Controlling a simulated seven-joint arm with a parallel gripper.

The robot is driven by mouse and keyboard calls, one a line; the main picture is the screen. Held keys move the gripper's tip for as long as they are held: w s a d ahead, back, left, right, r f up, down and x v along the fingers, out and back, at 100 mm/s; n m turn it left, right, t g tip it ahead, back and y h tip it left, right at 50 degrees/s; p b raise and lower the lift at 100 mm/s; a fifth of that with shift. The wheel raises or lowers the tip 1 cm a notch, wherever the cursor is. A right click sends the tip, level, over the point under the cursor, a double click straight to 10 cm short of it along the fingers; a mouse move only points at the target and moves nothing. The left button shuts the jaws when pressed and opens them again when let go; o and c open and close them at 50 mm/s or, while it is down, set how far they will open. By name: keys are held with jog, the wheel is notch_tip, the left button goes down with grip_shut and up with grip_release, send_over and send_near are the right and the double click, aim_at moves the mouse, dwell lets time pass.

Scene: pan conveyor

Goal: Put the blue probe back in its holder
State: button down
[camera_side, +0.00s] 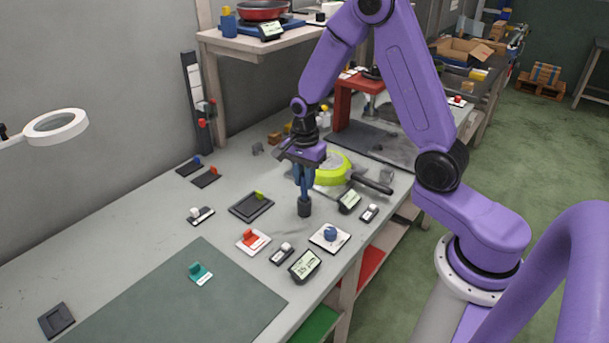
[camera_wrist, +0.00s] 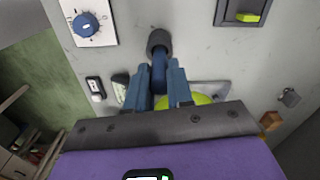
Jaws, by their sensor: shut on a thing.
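My gripper (camera_side: 303,187) points down over the middle of the bench, and its blue fingers are shut on the blue probe. In the wrist view the gripper (camera_wrist: 158,78) has a finger on each side of the probe (camera_wrist: 159,72). A short dark round holder (camera_side: 305,208) stands on the bench right below the fingers, and it also shows in the wrist view (camera_wrist: 159,41). The probe's far end meets the holder's rim in the picture. I cannot tell how deep it sits in it. In the side view the fingers mostly hide the probe.
A plate with a blue knob (camera_side: 330,236), a red switch plate (camera_side: 253,240), a black tray (camera_side: 251,206) and a display (camera_side: 305,265) surround the holder. The green mat (camera_side: 180,305) is mostly clear.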

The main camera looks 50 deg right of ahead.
aim_at(305, 200)
jog(key=shift+f, duration=2.05)
jog(key=c, duration=0.9)
grip_release()
jog(key=shift+r, duration=0.1)
notch_tip(305, 200, up, 17)
jog(key=shift+r, duration=0.1)
